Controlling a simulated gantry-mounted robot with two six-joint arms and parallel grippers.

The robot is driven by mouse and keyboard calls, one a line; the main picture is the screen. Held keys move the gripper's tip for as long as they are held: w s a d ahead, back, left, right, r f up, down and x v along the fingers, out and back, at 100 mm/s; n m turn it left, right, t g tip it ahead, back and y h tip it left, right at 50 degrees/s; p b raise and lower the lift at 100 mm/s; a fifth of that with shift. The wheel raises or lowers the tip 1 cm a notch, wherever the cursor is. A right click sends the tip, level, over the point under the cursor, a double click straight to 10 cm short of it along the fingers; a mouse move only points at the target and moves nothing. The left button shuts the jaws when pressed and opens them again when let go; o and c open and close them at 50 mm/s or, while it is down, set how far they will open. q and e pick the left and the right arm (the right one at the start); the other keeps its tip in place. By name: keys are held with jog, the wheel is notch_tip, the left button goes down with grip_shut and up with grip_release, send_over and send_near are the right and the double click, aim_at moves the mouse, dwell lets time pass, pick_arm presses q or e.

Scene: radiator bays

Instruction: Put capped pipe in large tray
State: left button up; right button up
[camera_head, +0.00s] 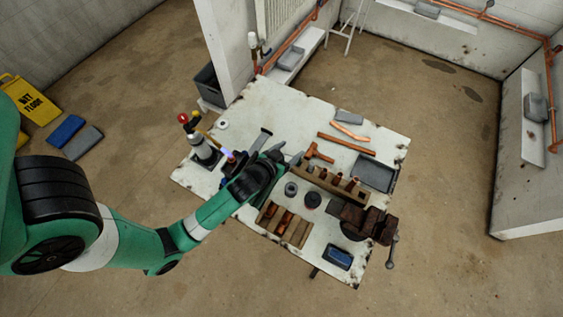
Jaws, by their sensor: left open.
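My left gripper (286,157) is open over the middle left of the white worktable (292,103), its fingers pointing to the upper right. No pipe shows between the fingers. A straight copper pipe (347,144) lies to the right of the gripper, apart from it. A bent copper pipe (351,131) lies behind it, and a copper tee piece (318,153) lies nearer the fingers. I cannot tell which of these has a cap. A large dark grey tray (375,174) sits at the table's right edge and looks empty. My right gripper is not in view.
A wooden rack with copper fittings (334,181), a fitting box (287,224), a vise (370,222) and a blue device (338,257) crowd the front right. A torch (202,148) stands at the left. The back of the table is mostly clear.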

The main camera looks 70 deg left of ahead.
pick_arm(q)
jog(key=s+f+g+b, duration=0.25)
jog(key=s+f, duration=0.45)
jog(key=f, duration=0.4)
jog(key=shift+n+t, duration=0.25)
jog(key=shift+n, duration=0.05)
jog(key=b+x, duration=0.1)
jog(key=x, duration=0.3)
jog(key=b+x, duration=0.1)
jog(key=x, duration=0.2)
jog(key=a+r+b+x, duration=0.1)
jog(key=x, duration=0.3)
jog(key=shift+w+a+f, duration=0.1)
jog(key=shift+w+f, duration=0.05)
jog(key=shift+w, duration=0.15)
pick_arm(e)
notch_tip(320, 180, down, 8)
pick_arm(q)
grip_shut()
